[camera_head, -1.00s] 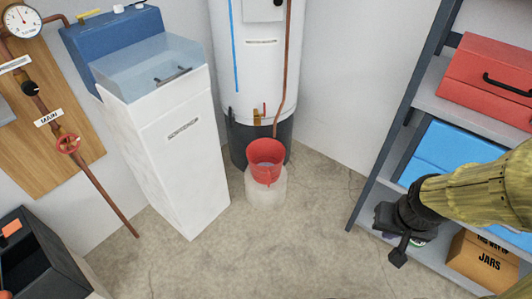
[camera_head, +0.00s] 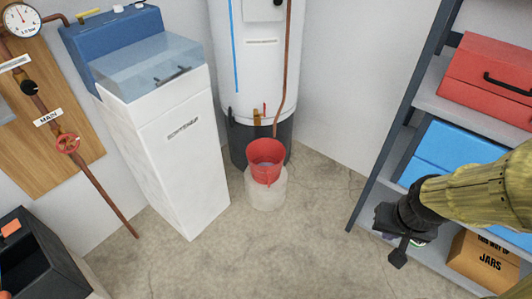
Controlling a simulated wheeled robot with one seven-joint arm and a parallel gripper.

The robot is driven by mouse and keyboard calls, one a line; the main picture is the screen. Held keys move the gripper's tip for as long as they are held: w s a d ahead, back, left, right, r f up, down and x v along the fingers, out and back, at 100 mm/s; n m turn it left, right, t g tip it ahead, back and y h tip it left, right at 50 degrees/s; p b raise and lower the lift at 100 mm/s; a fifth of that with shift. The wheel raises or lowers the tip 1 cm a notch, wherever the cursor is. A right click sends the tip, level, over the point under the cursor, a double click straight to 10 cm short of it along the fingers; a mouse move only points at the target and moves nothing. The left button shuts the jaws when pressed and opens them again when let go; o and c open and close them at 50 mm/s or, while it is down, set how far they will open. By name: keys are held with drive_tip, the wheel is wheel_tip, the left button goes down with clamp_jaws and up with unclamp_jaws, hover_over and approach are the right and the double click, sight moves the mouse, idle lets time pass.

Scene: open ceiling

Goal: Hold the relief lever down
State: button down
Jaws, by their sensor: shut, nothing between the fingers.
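A white water heater (camera_head: 258,70) stands at the back wall. Low on its front is a brass valve (camera_head: 257,117) with a small upright red lever (camera_head: 265,108); I cannot tell whether this is the relief lever. A copper pipe (camera_head: 284,80) runs down the heater's right side toward a red bucket (camera_head: 266,173), which seems to hold water and stands on a pale round base (camera_head: 266,190). My gripper (camera_head: 398,258) is shut and empty at the right, in front of the shelf, well apart from the heater.
A white cabinet (camera_head: 180,160) with a clear blue lid stands left of the heater. A pipe board with a gauge (camera_head: 22,20) and red MAIN valve wheel (camera_head: 68,144) is at left. A shelf unit (camera_head: 385,150) with boxes stands at right. The middle floor is clear.

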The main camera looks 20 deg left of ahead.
drive_tip(key=shift+s+b+x, duration=0.2)
drive_tip(key=shift+b+x, duration=0.75)
drive_tip(key=shift+b, duration=0.05)
drive_tip(key=shift+s+b+x, duration=0.25)
drive_tip(key=shift+b+x, duration=0.75)
idle(6.0)
